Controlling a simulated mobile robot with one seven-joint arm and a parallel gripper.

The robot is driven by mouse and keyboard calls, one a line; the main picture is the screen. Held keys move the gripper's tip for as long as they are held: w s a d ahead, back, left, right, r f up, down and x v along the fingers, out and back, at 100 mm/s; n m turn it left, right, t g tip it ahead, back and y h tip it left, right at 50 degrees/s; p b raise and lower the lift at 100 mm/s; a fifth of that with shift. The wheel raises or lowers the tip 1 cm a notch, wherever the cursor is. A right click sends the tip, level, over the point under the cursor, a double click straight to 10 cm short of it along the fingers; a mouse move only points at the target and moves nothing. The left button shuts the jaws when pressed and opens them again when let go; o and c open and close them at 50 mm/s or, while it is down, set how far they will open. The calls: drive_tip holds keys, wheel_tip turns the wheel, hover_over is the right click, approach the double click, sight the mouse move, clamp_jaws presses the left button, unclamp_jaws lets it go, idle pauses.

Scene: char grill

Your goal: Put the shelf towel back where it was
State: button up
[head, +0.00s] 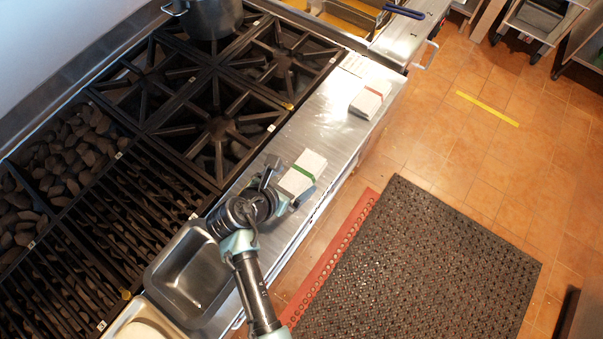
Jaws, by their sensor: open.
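A folded white towel with a green band (309,163) lies on the steel front shelf (325,118) of the range. A second folded white towel with a red band (369,102) lies farther along the same shelf, toward the upper right. My gripper (284,184) is open at the near left end of the green-banded towel. My wrist hides part of the jaws and the shelf below, so I cannot tell whether they touch the towel.
An empty steel pan (188,273) sits left of my wrist. Black burner grates (222,123) and a charcoal grill (130,220) border the shelf. A steel pot (213,17) stands at the back. A dark rubber mat (420,270) lies on the tiled floor; bare shelf separates the towels.

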sight(300, 176)
drive_tip(key=shift+x, duration=2.25)
drive_tip(key=shift+s+a+f, duration=0.1)
drive_tip(key=shift+a, duration=0.05)
drive_tip(key=c, duration=1.3)
